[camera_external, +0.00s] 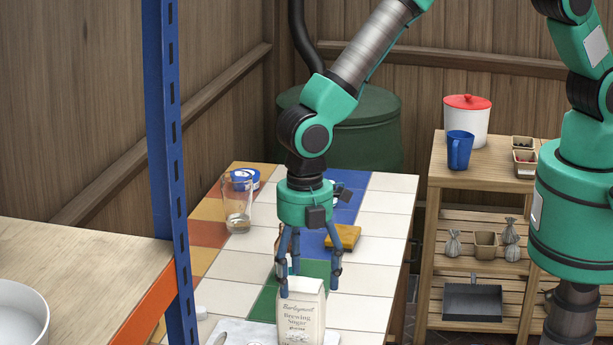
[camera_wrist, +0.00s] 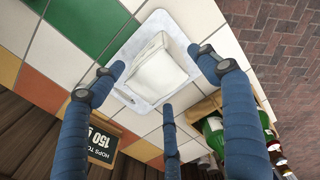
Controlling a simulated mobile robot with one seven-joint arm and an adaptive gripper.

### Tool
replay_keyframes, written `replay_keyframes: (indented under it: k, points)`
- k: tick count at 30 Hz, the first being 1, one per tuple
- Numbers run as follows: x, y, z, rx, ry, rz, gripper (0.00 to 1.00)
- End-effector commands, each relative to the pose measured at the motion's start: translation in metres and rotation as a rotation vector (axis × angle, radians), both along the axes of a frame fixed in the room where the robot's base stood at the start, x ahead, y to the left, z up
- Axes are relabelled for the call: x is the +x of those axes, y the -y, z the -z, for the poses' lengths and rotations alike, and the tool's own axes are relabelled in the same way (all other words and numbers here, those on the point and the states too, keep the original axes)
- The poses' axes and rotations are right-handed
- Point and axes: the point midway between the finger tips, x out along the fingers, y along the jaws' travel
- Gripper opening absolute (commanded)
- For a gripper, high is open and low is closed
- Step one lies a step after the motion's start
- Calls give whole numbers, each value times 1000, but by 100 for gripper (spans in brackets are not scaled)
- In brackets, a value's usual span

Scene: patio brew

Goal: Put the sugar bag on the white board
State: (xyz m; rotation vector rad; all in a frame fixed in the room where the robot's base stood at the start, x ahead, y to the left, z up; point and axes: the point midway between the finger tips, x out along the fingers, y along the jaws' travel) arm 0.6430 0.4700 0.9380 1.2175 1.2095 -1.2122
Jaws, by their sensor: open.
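The sugar bag (camera_external: 301,314) is a cream paper bag labelled "Brewing Sugar", upright at the near end of the tiled table. In the wrist view, the pale bag (camera_wrist: 160,72) appears within the outline of the white marbled board (camera_wrist: 124,93). The board also shows beside the bag in the external view (camera_external: 243,333); the bag's base is cut off there. My gripper (camera_external: 309,284) points down right over the bag. Its blue fingers are open and spread around the bag's top, with gaps visible in the wrist view (camera_wrist: 162,82).
A glass (camera_external: 238,205), a blue tin (camera_external: 246,178) and a yellow block (camera_external: 343,237) stand farther back on the table. A blue rack post (camera_external: 168,170) rises at left.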

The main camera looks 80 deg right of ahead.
Motion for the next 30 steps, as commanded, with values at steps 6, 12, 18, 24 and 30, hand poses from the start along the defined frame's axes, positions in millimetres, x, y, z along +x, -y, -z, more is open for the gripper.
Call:
replay_keyframes:
  k: [6, 12, 18, 24, 30]
  points:
    - [1, 0, -37, 2, 3, 0, 75]
    - [1, 0, -69, 1, 2, 0, 75]
    - [0, 0, -89, 1, 1, 0, 75]
    - [0, 1, -96, 0, 0, 0, 75]
    - [0, 0, -96, 0, 0, 0, 75]
